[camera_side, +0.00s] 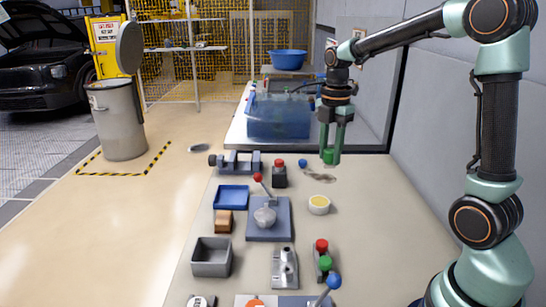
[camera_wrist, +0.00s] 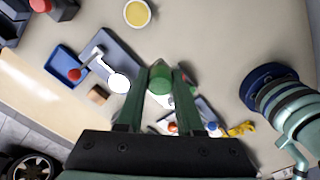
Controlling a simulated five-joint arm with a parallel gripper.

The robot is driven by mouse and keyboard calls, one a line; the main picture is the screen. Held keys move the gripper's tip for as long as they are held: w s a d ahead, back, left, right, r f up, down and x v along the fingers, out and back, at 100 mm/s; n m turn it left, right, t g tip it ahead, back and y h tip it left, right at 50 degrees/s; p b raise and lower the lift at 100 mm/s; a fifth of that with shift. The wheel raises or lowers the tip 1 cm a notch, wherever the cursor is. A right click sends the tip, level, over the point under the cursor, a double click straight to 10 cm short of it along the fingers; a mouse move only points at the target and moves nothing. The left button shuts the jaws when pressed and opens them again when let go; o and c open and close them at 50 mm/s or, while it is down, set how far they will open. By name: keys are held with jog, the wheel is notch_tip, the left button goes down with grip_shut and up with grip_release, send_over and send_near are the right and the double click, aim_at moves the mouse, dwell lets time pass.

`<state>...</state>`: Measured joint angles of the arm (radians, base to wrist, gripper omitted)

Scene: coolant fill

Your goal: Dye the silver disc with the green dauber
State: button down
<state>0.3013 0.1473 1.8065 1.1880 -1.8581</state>
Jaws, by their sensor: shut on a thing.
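My gripper (camera_side: 331,150) points down above the right part of the table, its jaws shut on a green cylinder, which I take to be the green dauber (camera_wrist: 160,79). It shows between the two fingers in the wrist view; in the side view its green lower end hangs above the table, apart from it. I cannot surely make out the silver disc. A round pale grey piece (camera_side: 201,301) at the bottom edge of the side view may be it, but it is cut off. A rounded silver piece (camera_side: 265,217) also sits on a blue-grey plate with a red-knobbed lever.
A shallow yellow-filled cup (camera_side: 319,204) stands near my gripper. A blue tray (camera_side: 231,197), grey bin (camera_side: 211,257), vise (camera_side: 235,161) and red and green knobs (camera_side: 323,254) stand around. A clear blue tank (camera_side: 278,116) is behind. The table's right side is mostly clear.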

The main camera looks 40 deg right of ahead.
jog(key=shift+w+d+f, duration=0.95)
jog(key=shift+d+f, duration=0.1)
jog(key=shift+f, duration=1.6)
jog(key=shift+w+d+f, duration=1)
jog(key=shift+f, duration=1.65)
jog(key=shift+w+d+f, duration=0.95)
jog(key=shift+d+f, duration=0.1)
jog(key=shift+f, duration=1.6)
jog(key=shift+f, duration=0.6)
notch_tip(320, 180, up, 7)
